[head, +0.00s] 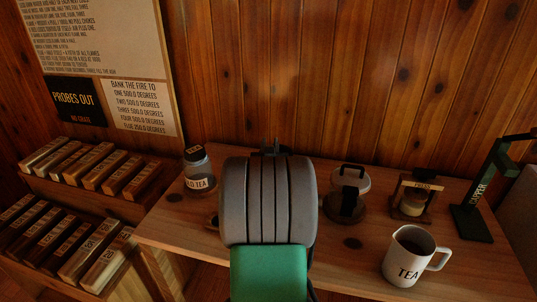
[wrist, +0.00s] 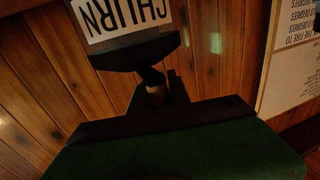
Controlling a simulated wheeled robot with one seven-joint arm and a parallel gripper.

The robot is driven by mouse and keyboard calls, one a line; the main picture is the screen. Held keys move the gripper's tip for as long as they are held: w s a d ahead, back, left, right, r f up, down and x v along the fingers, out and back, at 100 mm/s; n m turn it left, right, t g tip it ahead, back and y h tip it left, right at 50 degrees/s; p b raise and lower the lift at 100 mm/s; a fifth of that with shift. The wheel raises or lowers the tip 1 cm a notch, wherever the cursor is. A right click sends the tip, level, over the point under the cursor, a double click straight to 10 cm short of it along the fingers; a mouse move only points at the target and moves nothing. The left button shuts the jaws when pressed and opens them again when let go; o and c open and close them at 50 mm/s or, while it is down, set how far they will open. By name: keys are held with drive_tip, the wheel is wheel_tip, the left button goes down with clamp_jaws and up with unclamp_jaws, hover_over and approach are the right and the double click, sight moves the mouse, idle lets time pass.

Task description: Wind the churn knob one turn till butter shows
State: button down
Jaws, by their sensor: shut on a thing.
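The churn (wrist: 122,22) shows at the top of the wrist view, its white label reading CHURN upside down above a dark base-like part. A small brownish churn knob (wrist: 153,77) juts from it towards me. My gripper (wrist: 157,92) is shut on this knob, with a dark finger on either side. In the head view my grey and green arm covers the churn and the gripper; only a small dark piece shows above the arm. I see no butter in either view.
A TEA mug (head: 403,268), a press-like stand (head: 412,205), a lidded container (head: 348,185) and a black stand (head: 475,215) are to the right on the wooden table (head: 345,262). A jar (head: 198,178) stands left. Labelled blocks fill the left racks (head: 95,200).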

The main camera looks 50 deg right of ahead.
idle(0.3)
drive_tip(key=shift+w+a+f+g+h+b, duration=0.1)
drive_tip(key=shift+w+f+g+h+b, duration=0.1)
drive_tip(key=shift+f+g+h+b, duration=0.3)
drive_tip(key=shift+r+m+g+b, duration=0.3)
drive_tip(key=shift+m+b, duration=0.3)
drive_tip(key=shift+b, duration=0.4)
drive_tip(key=shift+b, duration=0.5)
drive_tip(key=shift+r, duration=0.15)
drive_tip(key=shift+f+m+g+h+b, duration=0.25)
drive_tip(key=shift+m+g+b, duration=0.2)
drive_tip(key=shift+b, duration=0.4)
drive_tip(key=b, duration=0.1)
drive_tip(key=m+g+b, duration=0.1)
drive_tip(key=b, duration=0.1)
drive_tip(key=shift+w+d+r+g+h, duration=0.1)
drive_tip(key=shift+w+d+g+h, duration=0.05)
drive_tip(key=shift+d+g+h, duration=0.15)
drive_tip(key=shift+r+b, duration=0.15)
drive_tip(key=shift+b, duration=0.15)
